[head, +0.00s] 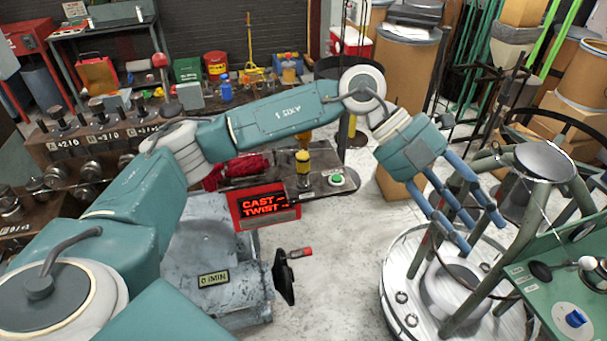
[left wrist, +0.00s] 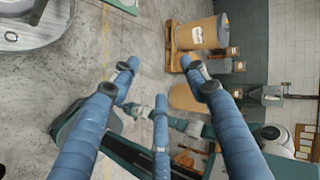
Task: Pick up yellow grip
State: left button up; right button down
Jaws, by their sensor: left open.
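A yellow grip (head: 303,157) stands upright on a dark bench top, beside a green button (head: 337,180), in the middle of the head view. My left gripper (head: 477,228) is well to the right of the grip and apart from it, its blue fingers pointing down and right. In the left wrist view the fingers of the left gripper (left wrist: 170,85) are spread and empty. I cannot make out the grip in the left wrist view. My right gripper is in neither view.
A red lit sign (head: 266,206) hangs at the bench front. A crank handle (head: 287,272) juts out below it. Green tube frames (head: 468,178) stand close around my left fingers. Cardboard drums (head: 405,70) stand behind. Floor between bench and frame is clear.

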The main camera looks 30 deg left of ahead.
pick_arm(q)
jog(key=w+a+f+n+t+y, duration=0.1)
jog(key=w+a+y, duration=0.25)
jog(key=a, duration=0.65)
jog(key=n+y, duration=0.5)
jog(key=y, duration=0.3)
send_near(303, 167)
jog(key=shift+w+a+f, duration=0.25)
jog(key=shift+w+f, duration=0.2)
jog(key=shift+w, duration=0.2)
notch_tip(303, 167, down, 5)
jog(key=shift+w+r+p, duration=0.1)
jog(key=shift+r+p, duration=0.05)
jog(key=shift+p, duration=0.5)
jog(key=f+p, duration=0.1)
jog(key=f, duration=0.2)
jog(key=f+p, duration=0.1)
jog(key=shift+a+f+p, duration=0.35)
jog(key=shift+f, duration=0.55)
grip_shut()
